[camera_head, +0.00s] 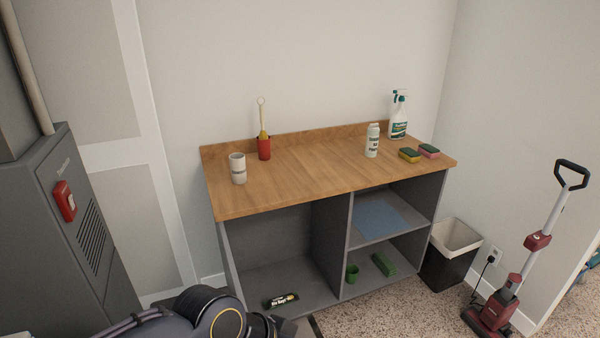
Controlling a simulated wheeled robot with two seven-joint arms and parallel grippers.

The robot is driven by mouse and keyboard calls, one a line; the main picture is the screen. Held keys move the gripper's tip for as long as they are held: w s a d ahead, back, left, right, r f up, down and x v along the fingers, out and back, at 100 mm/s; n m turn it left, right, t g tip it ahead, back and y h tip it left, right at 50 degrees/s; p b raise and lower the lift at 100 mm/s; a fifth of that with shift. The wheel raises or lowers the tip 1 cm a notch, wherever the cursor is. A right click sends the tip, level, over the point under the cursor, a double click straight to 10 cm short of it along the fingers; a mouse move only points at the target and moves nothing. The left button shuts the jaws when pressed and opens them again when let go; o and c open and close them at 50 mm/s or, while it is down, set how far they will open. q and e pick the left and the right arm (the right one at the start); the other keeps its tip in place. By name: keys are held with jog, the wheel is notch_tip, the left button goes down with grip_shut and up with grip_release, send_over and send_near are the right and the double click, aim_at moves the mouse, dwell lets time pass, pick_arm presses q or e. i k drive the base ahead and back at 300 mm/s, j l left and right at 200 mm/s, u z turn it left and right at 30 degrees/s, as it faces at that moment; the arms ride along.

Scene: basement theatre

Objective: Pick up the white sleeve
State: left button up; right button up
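A white, upright cylinder with a dark band of print (237,172) stands on the left part of the wooden counter top (300,170); it looks like the white sleeve. Its top looks open. Nothing touches it. Part of my dark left arm crosses the bottom edge of the view, below and in front of the counter. The fingers of my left gripper are out of view. My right gripper is not in view.
On the counter stand a red holder with a brush (264,148), a white bottle (372,141), a spray bottle (398,118) and two sponges (410,155). Shelves below hold several items. A bin (449,258) and red vacuum (500,305) stand right. The counter's middle is clear.

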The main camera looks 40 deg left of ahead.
aim_at(238, 160)
jog(key=i+l+z, duration=0.2)
jog(key=i+l, duration=0.6)
jog(key=l, duration=0.15)
jog(key=i+u, duration=0.6)
jog(key=u, duration=0.2)
jog(key=i+l+u, duration=0.1)
jog(key=i+u, duration=0.15)
jog(key=u, duration=0.15)
jog(key=i+j+u, duration=0.1)
jog(key=u, duration=0.35)
jog(key=i+u, duration=0.3)
jog(key=u, duration=0.15)
jog(key=i+u, duration=0.25)
jog(key=u, duration=0.25)
jog(key=i+l+u, duration=0.15)
jog(key=u, duration=0.3)
jog(key=i+l+u, duration=0.2)
jog(key=u, duration=0.25)
jog(key=i+l+u, duration=0.15)
jog(key=u, duration=0.3)
jog(key=i+l+u, duration=0.45)
jog(key=l+u, duration=0.25)
